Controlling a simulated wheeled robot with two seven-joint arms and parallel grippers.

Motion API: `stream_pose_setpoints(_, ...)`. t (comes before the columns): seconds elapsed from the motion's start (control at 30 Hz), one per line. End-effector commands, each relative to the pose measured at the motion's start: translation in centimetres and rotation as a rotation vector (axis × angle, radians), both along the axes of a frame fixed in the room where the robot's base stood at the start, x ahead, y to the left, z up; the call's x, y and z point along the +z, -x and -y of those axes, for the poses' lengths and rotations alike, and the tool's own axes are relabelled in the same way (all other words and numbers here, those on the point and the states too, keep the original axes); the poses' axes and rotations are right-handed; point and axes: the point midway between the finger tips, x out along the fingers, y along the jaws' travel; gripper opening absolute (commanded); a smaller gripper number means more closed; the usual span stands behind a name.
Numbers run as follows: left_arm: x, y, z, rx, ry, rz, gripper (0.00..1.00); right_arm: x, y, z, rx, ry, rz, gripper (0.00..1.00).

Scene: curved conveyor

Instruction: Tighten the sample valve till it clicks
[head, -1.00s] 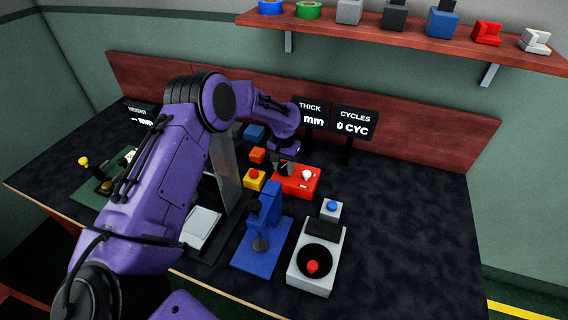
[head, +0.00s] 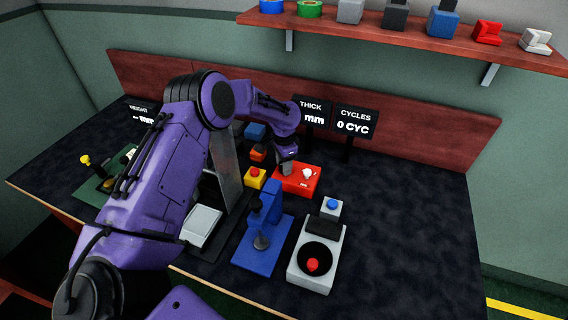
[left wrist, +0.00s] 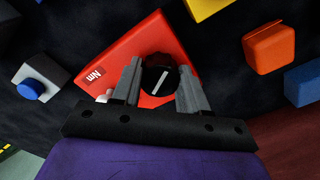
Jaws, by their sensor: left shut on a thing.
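A red box (head: 297,180) stands on the dark bench, with a white round part (head: 307,173) on its top. In the left wrist view the red box (left wrist: 124,51) shows an "Nm" label and a black knob (left wrist: 158,75) with a white line, which looks like the sample valve. My left gripper (head: 286,170) reaches down over the box's left part. In the left wrist view its two grey fingers (left wrist: 160,84) are on either side of the black knob and shut on it. The gripper hides the knob in the head view. My right gripper is not in view.
A yellow box with a red button (head: 255,177) and an orange block (head: 257,153) stand left of the red box. A blue stand (head: 262,240) and a grey unit (head: 316,262) are in front. Displays (head: 355,121) stand behind. The bench's right side is clear.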

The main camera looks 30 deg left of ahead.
Motion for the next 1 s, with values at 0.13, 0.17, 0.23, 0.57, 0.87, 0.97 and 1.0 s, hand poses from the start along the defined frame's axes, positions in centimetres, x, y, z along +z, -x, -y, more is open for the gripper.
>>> stream_pose_setpoints(0.13,0.1,-0.1,0.0,-0.012,0.001,0.004,0.13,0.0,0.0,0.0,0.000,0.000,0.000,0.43)
stream_pose_setpoints(0.17,0.1,-0.1,0.0,-0.013,0.001,0.004,0.13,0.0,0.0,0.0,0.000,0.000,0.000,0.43)
stream_pose_setpoints(0.23,0.1,-0.1,0.0,-0.014,0.001,0.004,0.13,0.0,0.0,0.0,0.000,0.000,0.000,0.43)
stream_pose_setpoints(0.57,0.1,-0.1,0.0,-0.013,0.001,0.004,0.66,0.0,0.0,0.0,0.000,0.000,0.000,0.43)
stream_pose_setpoints(0.87,0.1,-0.1,0.0,-0.014,0.000,0.002,0.69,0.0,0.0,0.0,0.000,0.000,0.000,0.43)
stream_pose_setpoints(0.97,1.1,-0.2,0.0,-0.014,0.001,0.005,0.69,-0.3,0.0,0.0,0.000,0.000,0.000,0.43)
stream_pose_setpoints(1.0,1.8,-0.2,0.0,-0.014,0.000,0.007,0.69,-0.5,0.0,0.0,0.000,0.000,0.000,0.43)
